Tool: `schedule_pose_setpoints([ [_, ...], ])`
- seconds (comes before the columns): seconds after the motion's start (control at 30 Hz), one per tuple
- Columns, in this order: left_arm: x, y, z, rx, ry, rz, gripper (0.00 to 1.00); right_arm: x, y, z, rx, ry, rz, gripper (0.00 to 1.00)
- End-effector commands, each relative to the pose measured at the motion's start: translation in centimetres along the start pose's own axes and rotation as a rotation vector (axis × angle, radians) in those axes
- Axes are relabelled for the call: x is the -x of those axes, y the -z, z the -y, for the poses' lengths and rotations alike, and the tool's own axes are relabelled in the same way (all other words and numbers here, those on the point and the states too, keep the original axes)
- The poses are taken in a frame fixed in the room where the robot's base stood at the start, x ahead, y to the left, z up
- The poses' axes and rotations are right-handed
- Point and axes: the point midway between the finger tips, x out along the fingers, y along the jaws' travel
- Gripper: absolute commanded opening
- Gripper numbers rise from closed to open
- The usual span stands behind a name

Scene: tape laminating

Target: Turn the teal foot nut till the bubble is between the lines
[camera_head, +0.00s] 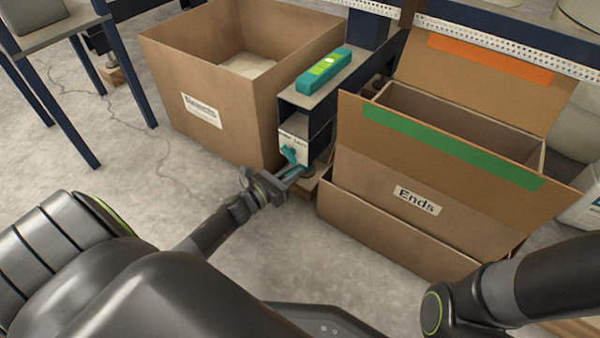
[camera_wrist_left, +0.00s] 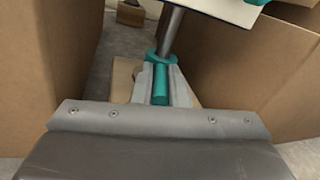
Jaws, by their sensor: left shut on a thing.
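The teal foot nut (camera_wrist_left: 160,84) shows in the left wrist view as a collar around a metal rod, with a bar that points toward me. My left gripper (camera_wrist_left: 161,88) is shut on this bar, one finger on each side. In the head view my left gripper (camera_head: 290,174) is low in front of the dark stand (camera_head: 320,100), between two boxes, and mostly hides the nut. A teal level (camera_head: 323,71) lies on top of the stand with a bright green vial. Its bubble and lines are too small to read. My right gripper is out of view.
The open Rejects box (camera_head: 230,125) stands close left of the stand. The Ends box (camera_head: 430,215) stands close right. A white label plate with a teal knob (camera_head: 289,154) is on the stand's front.

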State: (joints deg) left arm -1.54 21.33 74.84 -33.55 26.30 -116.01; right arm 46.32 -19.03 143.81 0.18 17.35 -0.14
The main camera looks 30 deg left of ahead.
Motion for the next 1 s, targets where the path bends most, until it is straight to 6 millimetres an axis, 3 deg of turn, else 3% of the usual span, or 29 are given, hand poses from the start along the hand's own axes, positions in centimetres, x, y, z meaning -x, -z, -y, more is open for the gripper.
schedule_pose_setpoints([
  [0.2,-0.2,-0.2,0.0,0.0,-0.002,0.002,0.0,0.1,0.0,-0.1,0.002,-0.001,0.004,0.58],
  [0.23,-0.2,-0.2,0.0,0.0,-0.002,0.002,0.16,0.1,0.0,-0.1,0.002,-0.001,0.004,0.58],
  [0.4,-0.2,-0.2,0.0,0.0,-0.001,0.003,0.35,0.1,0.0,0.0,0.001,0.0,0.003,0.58],
  [0.77,0.7,-0.1,0.0,0.001,-0.002,-0.001,0.35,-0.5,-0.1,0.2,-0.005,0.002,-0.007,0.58],
  [1.0,5.4,-0.3,0.1,0.002,-0.003,-0.004,0.35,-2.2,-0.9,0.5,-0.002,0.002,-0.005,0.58],
])
